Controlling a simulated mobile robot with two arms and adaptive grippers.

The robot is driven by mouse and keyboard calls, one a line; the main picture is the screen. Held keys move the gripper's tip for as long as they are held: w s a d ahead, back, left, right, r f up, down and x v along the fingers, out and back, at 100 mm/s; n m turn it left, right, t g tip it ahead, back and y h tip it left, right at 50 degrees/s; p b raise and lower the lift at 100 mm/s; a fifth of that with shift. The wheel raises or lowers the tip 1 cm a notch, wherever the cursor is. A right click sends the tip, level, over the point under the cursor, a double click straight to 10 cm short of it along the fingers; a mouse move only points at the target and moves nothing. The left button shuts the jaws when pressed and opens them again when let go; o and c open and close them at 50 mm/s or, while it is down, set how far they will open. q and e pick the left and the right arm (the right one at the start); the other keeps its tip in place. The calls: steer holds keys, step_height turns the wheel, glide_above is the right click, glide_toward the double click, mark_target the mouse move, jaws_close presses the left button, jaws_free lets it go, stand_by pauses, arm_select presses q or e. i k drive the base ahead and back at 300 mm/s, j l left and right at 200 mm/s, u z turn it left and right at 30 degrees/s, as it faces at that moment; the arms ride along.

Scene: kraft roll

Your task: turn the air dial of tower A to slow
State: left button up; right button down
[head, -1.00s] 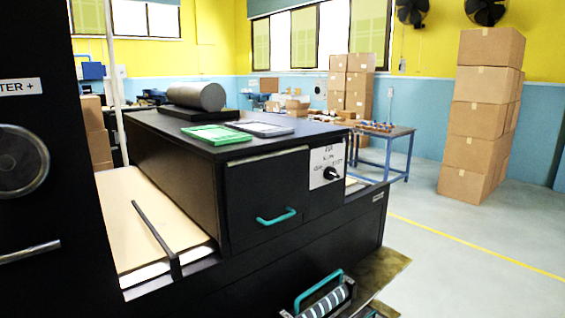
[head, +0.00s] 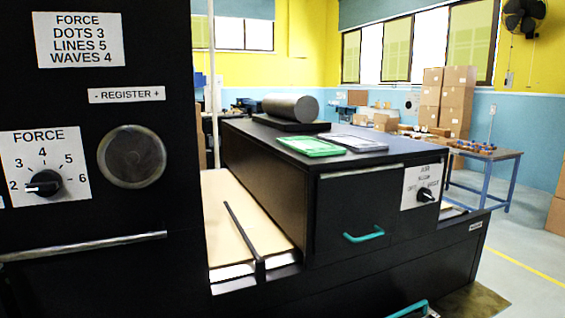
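A black dial (head: 426,195) sits on a small white plate (head: 408,200) at the right of the black cabinet's front. The plate's lettering is too small to read surely, so I cannot tell whether this is tower A's air dial or where it is set. Nearer, on the black panel at left, is a FORCE dial (head: 44,183) on a white plate numbered 2 to 6. Its pointer appears to face left, toward 2.
A round metal knob (head: 132,156) is under the "- REGISTER +" label (head: 126,95). The cabinet (head: 350,217) has a teal handle (head: 364,236) and carries a grey roll (head: 290,107) and a green frame (head: 309,146). Open floor (head: 520,250) lies to the right.

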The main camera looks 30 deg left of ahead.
mark_target(425, 194)
steer(key=k+j+u, duration=0.1)
steer(key=k+j, duration=0.15)
steer(key=j, duration=0.4)
steer(key=k+j+u, duration=0.15)
steer(key=j, duration=0.5)
steer(key=k+j+u, duration=0.1)
steer(key=j, duration=0.6)
steer(key=k+j+u, duration=0.15)
steer(key=j, duration=0.55)
steer(key=k+j+u, duration=0.1)
steer(key=j, duration=0.65)
steer(key=k+j+u, duration=0.1)
steer(key=j, duration=0.6)
steer(key=k+z, duration=0.1)
steer(key=z, duration=1.5)
steer(key=i+l+z, duration=0.35)
steer(key=i+l, duration=0.15)
steer(key=i+l+z, duration=0.3)
steer(key=i, duration=0.3)
steer(key=i+z, duration=0.1)
steer(key=i, duration=0.75)
steer(key=i+j+z, duration=0.15)
steer(key=i, duration=0.65)
steer(key=i+l+u, duration=0.25)
steer(key=i+u, duration=0.2)
steer(key=i, duration=0.15)
steer(key=i+l+u, duration=0.45)
steer(key=i, duration=0.15)
